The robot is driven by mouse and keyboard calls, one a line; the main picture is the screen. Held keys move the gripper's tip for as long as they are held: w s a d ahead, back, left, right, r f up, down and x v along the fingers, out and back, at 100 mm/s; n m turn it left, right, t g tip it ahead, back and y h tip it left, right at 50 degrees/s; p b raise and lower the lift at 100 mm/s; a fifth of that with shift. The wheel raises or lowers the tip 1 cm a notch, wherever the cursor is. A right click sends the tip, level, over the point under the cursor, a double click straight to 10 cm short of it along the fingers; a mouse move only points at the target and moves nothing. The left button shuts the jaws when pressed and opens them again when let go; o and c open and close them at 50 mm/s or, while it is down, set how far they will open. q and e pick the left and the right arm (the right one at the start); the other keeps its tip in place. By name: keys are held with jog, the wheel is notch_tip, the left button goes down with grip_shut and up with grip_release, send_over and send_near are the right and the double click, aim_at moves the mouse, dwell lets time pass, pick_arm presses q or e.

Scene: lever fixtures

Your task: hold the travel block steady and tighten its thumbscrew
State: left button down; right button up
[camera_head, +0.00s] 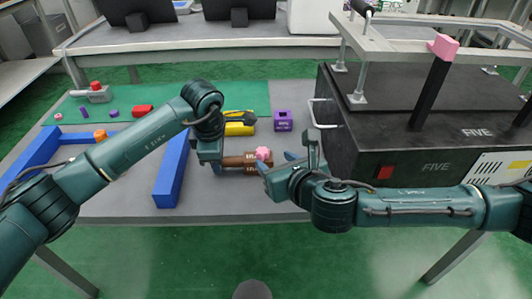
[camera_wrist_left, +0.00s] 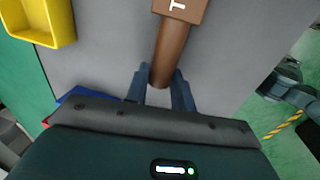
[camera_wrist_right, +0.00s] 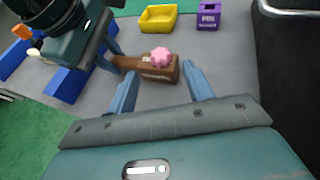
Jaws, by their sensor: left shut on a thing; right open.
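The travel block is a brown block with white lettering and a narrower brown handle. In the right wrist view the block (camera_wrist_right: 158,73) lies on the table, with the pink thumbscrew (camera_wrist_right: 161,56) on its top; both also show in the head view, the block (camera_head: 253,169) and the thumbscrew (camera_head: 264,154). My left gripper (camera_wrist_left: 160,88) is shut on the handle (camera_wrist_left: 171,50); in the head view it is at the block's left end. My right gripper (camera_wrist_right: 160,84) is open and empty, just to the near right of the block, with the thumbscrew between its fingers in its own view.
A yellow tray (camera_head: 240,128) and a purple box (camera_head: 283,121) stand behind the block. A blue frame (camera_head: 171,175) lies to the left. A large black machine (camera_head: 400,150) with a pink-topped lever (camera_head: 432,85) stands at the right. The grey table's front edge is close.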

aim_at(261, 153)
jog(key=x, duration=0.6)
jog(key=shift+a, duration=0.1)
jog(key=c, duration=1)
jog(key=m+h, duration=0.2)
jog(key=h, duration=0.1)
jog(key=shift+a+m+t, duration=0.3)
jog(key=shift+a+m, duration=0.05)
jog(key=shift+m, duration=0.05)
jog(key=shift+a+m+h, duration=0.15)
jog(key=shift+m+h, duration=1.05)
jog(key=shift+h, duration=0.25)
jog(key=shift+a+m+h, duration=0.15)
jog(key=shift+m+h, duration=1.05)
jog(key=shift+h, duration=0.25)
